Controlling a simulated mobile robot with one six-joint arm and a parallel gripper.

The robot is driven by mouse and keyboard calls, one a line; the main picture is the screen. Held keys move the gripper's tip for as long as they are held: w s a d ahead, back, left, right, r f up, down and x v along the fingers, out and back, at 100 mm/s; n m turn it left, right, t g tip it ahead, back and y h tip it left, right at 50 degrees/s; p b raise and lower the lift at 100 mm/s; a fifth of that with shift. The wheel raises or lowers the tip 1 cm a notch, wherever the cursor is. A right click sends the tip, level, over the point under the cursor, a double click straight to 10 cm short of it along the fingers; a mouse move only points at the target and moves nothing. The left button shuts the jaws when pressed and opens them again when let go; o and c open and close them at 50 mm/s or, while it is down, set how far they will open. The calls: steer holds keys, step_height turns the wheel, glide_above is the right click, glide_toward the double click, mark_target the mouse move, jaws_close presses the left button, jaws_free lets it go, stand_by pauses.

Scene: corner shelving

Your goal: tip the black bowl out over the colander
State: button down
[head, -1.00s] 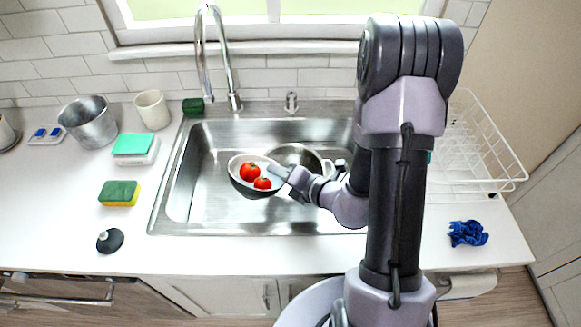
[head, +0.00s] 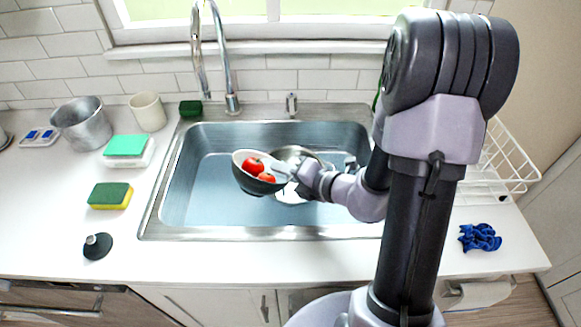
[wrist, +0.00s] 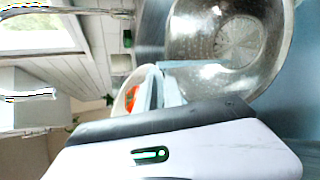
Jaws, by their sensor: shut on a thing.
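The black bowl (head: 247,183), dark outside and pale inside, is held over the sink and tilted towards the right. Two tomatoes (head: 253,166) are still inside it. My gripper (head: 285,173) is shut on the bowl's right rim. The metal colander (head: 293,153) stands in the sink behind and right of the bowl, partly hidden by my gripper. In the wrist view the perforated colander (wrist: 215,60) is large at upper right, and the bowl's pale rim (wrist: 148,75) with a red tomato (wrist: 131,98) shows beside my fingers.
The steel sink (head: 190,205) has free room left of the bowl. The faucet (head: 229,75) rises behind. Sponges (head: 110,195), a metal pot (head: 83,125) and a cup (head: 148,111) stand left. A dish rack (head: 505,165) and blue cloth (head: 480,237) are right.

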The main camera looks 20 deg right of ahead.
steer(key=shift+w+d+r+y+p, duration=0.1)
steer(key=shift+d+y+p, duration=0.15)
steer(key=shift+y+p, duration=0.05)
stand_by(0.4)
steer(key=shift+w+d+f+m+y, duration=0.1)
steer(key=shift+d+f+m+y, duration=0.25)
steer(key=shift+f+m, duration=0.4)
stand_by(0.6)
steer(key=shift+d+r+m+g+y, duration=0.1)
steer(key=shift+r+m+g+y, duration=0.2)
steer(key=shift+m+y, duration=0.6)
stand_by(1.0)
steer(key=shift+w+m, duration=0.1)
steer(key=shift+m, duration=0.15)
steer(key=m+p, duration=0.1)
steer(key=d+y+p, duration=0.1)
steer(key=m+p, duration=0.1)
steer(key=shift+w+d+r+m+y, duration=0.2)
steer(key=shift+w+r+m+y, duration=0.05)
steer(key=shift+m, duration=0.05)
steer(key=shift+d+r+m+p, duration=0.1)
steer(key=shift+m+p, duration=0.2)
steer(key=shift+p, duration=0.35)
